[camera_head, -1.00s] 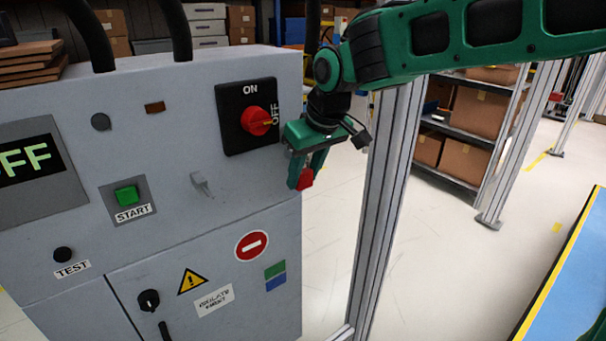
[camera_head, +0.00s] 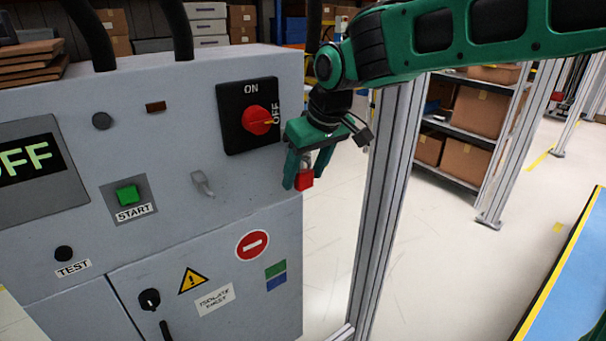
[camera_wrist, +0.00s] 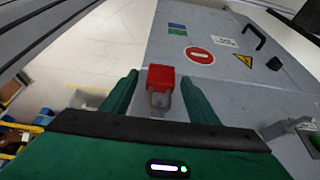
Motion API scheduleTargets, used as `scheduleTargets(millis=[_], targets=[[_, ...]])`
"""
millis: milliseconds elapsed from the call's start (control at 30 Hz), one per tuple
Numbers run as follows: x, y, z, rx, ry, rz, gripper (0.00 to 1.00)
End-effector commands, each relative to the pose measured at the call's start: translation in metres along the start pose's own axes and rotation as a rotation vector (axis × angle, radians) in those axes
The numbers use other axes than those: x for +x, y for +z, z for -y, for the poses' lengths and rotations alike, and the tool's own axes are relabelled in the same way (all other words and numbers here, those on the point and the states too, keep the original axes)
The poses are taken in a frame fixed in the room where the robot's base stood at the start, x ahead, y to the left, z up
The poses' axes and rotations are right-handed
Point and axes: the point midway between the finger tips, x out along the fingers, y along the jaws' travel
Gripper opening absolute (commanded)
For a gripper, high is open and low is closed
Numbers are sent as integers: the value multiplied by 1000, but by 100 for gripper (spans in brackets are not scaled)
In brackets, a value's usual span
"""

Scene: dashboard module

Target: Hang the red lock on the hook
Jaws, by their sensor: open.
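The red lock (camera_head: 304,180) has its grey shackle pointing up, at the right edge of the cabinet in the head view. My gripper (camera_head: 305,182) is open, with the lock between its spread fingers. In the wrist view, the lock (camera_wrist: 161,77) sits between the fingertips of my gripper (camera_wrist: 160,85), with a gap on both sides. Its shackle points back toward the palm. I cannot tell what supports the lock. A grey hook (camera_head: 203,184) sticks out of the cabinet front, left of my gripper and apart from the lock.
The grey cabinet (camera_head: 150,235) carries a red rotary switch (camera_head: 257,120) just left of my gripper and a green START button (camera_head: 128,194). A metal post (camera_head: 375,210) stands close on the right. Open floor (camera_head: 450,270) lies beyond it.

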Motion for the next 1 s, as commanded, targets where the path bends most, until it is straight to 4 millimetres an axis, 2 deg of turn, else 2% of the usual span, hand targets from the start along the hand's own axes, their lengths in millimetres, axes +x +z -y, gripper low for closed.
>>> scheduleTargets(millis=[500, 733, 867, 967, 1000], targets=[[-85, 0, 0, 0, 0, -3, 54], [-102, 3, -4, 8, 3, 2, 54], [-102, 26, -31, 75, 27, 24, 54], [-99, 64, -69, 181, 63, 59, 54], [-98, 83, -86, 232, 78, 76, 54]])
